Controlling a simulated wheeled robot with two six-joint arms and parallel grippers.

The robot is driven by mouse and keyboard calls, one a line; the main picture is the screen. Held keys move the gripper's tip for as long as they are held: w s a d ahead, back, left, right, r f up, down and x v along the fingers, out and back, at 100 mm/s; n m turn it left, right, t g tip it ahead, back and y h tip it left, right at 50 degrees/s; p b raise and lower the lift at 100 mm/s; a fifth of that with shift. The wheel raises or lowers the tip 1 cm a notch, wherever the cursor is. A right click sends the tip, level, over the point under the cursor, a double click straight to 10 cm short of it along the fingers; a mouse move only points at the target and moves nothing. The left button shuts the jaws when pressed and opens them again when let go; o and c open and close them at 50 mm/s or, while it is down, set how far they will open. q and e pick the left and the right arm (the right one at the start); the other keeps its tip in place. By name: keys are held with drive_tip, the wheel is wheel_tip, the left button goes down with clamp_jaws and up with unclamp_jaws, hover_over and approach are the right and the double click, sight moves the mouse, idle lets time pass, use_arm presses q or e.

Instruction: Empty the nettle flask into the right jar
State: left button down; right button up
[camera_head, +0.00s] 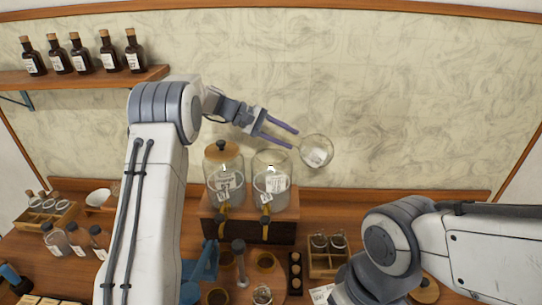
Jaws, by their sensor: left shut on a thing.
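My left gripper (288,137) is shut on the neck of a round clear flask (322,142), above and to the right of the jars. The flask is tipped well over, its bulb to the right and its neck towards the left. It bears a white label too small to read; I cannot tell what is inside. The right jar (284,190) is clear glass with a label and a tap, and shows no lid. The left jar (211,181) beside it has a wooden lid. Both stand on a wooden stand. My right arm is low at the right; its fingers do not show.
Several dark corked bottles (82,60) stand on a wall shelf (120,77) at upper left. More bottles (77,239) stand at left.

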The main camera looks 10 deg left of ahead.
use_arm(q)
drive_tip(key=shift+w+f, duration=0.1)
drive_tip(key=shift+b, duration=0.3)
drive_tip(key=shift+f+h, duration=0.15)
drive_tip(key=shift+h, duration=0.25)
drive_tip(key=shift+b, duration=0.5)
drive_tip(key=shift+f, duration=0.15)
drive_tip(key=shift+a+h+b, duration=0.1)
drive_tip(key=shift+h+b, duration=0.2)
drive_tip(key=shift+b, duration=0.05)
